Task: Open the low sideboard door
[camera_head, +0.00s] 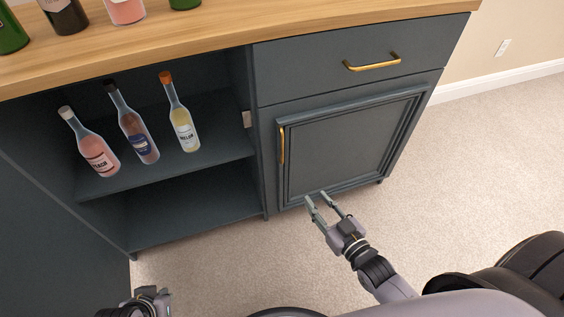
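The low sideboard (258,170) is dark blue-grey with a wooden top. Its door (340,145), at the right below a drawer, is shut. A vertical brass handle (282,146) sits near the door's left edge. My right gripper (317,201) is in front of the door's lower part, below and to the right of the handle. Its two fingers are apart with nothing between them. It appears clear of the handle. My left gripper (148,300) shows only partly at the bottom left edge; its fingers cannot be made out.
A drawer (350,75) with a brass pull is above the door. Open shelves at the left hold several bottles (137,130), and more stand on the wooden top (200,38). Carpet (470,200) in front and at the right is clear.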

